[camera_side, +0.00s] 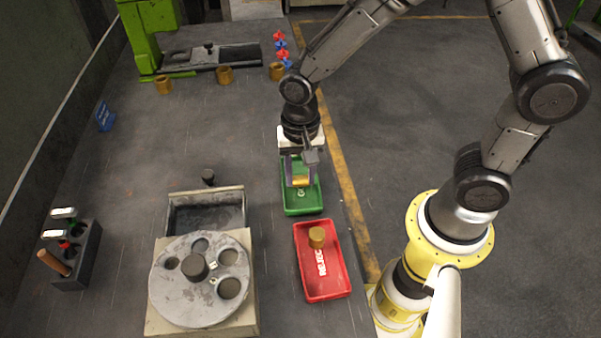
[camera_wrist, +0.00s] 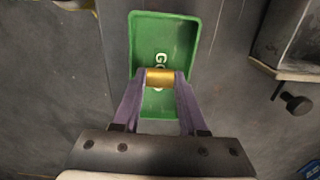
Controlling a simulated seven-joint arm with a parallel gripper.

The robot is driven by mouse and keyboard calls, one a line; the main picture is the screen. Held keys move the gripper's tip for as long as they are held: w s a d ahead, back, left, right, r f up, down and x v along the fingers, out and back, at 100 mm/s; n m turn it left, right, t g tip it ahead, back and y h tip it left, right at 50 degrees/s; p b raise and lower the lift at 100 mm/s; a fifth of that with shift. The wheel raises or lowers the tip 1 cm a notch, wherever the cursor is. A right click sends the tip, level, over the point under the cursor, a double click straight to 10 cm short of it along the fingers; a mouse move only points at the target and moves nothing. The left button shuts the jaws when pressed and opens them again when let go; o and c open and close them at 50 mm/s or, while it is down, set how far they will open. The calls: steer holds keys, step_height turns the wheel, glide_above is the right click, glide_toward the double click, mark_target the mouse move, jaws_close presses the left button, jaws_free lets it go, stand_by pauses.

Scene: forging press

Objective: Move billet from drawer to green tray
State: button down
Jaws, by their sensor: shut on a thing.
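My gripper (camera_side: 300,175) is shut on a brass-coloured billet (camera_side: 301,181), which lies sideways between the fingers. The billet also shows in the wrist view (camera_wrist: 160,78), between the purple fingers (camera_wrist: 160,84). The green tray (camera_side: 302,209) is on the table directly below my gripper in the side view. In the wrist view the green tray (camera_wrist: 164,31) lies behind the billet, with white lettering partly hidden by it. I cannot tell whether the billet touches the tray floor. The open drawer (camera_side: 206,217) stands to the left and looks empty.
A red tray (camera_side: 322,278) marked REJECT holds another brass billet (camera_side: 317,237), just in front of the green tray. A round die plate (camera_side: 200,290) stands at front left. Several brass pieces (camera_side: 224,75) stand at the back by the green machine (camera_side: 145,28). A tool rack (camera_side: 75,255) is at far left.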

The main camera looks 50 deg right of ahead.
mark_target(301, 179)
steer(key=shift+f, duration=0.15)
steer(key=c, duration=0.7)
jaws_free()
steer(key=shift+c, duration=0.2)
step_height(301, 179, up, 12)
steer(key=s+d+r+n+t, duration=0.2)
steer(key=s+d+r+n, duration=0.1)
steer(key=s, duration=0.4)
steer(key=s+d+r+n+t, duration=0.3)
steer(key=s+d+n, duration=0.3)
steer(key=shift+s+d+r+t, duration=0.2)
steer(key=shift+s+r+t, duration=0.1)
steer(key=shift+s+r, duration=0.1)
